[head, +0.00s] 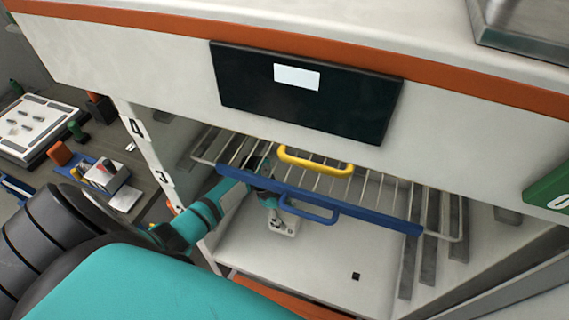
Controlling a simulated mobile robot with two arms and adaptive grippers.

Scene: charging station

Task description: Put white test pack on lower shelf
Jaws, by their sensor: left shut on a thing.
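The white test pack (286,226) is a small white piece with dark spots, partly hidden by my gripper. My left gripper (270,203) is shut on it, reaching into the open compartment at the wire rack's blue front bar. The pack shows just below that bar, over the pale lower shelf (320,262). I cannot tell whether the pack touches the shelf. My right gripper is not in view.
The wire rack (390,190) has a blue front bar and blue handle (310,212) close beside my gripper. A yellow handle (315,162) is above it. A post marked 4 and 3 (150,155) stands left. The shelf's right part is mostly clear, with a small black square (355,276).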

